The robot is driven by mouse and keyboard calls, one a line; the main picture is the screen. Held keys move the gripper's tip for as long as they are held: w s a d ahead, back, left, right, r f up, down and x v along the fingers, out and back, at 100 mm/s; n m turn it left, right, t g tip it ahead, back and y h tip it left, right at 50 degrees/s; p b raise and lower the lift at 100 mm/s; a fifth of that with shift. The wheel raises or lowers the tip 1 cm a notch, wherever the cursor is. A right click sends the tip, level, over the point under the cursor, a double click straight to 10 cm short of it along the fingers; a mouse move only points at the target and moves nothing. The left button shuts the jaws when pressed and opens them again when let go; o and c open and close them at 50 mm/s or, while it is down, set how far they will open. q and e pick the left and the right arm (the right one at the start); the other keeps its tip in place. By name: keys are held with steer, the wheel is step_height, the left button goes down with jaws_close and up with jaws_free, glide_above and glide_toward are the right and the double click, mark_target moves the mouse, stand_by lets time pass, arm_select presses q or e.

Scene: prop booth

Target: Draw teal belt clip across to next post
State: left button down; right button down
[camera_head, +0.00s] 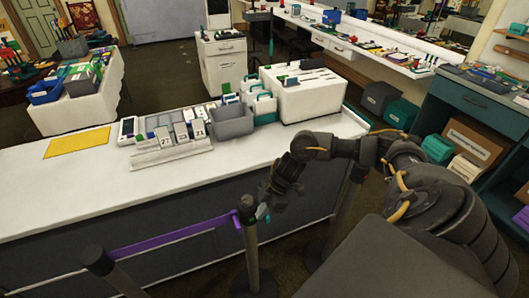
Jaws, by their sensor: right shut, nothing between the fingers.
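A small teal belt clip (262,212) shows at the right side of the middle post (249,240), close to the post's head. A purple belt (175,237) runs from the left post (100,262) to the middle post. Another post (343,215) stands to the right, partly behind my right arm. My right gripper (266,202) is shut and empty, pointing down beside the middle post's head and very near the teal clip. Whether it touches the clip I cannot tell. My left gripper is not in view.
A long white counter (90,195) stands behind the posts, with a yellow mat (77,142), a grey bin (232,122) and a white box (303,95) on it. Teal shelving (480,105) is at the right. Dark floor shows around the posts.

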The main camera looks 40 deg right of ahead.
step_height(320, 180, down, 4)
steer(key=shift+r+b, duration=0.1)
steer(key=shift+b, duration=1)
steer(key=shift+d, duration=0.1)
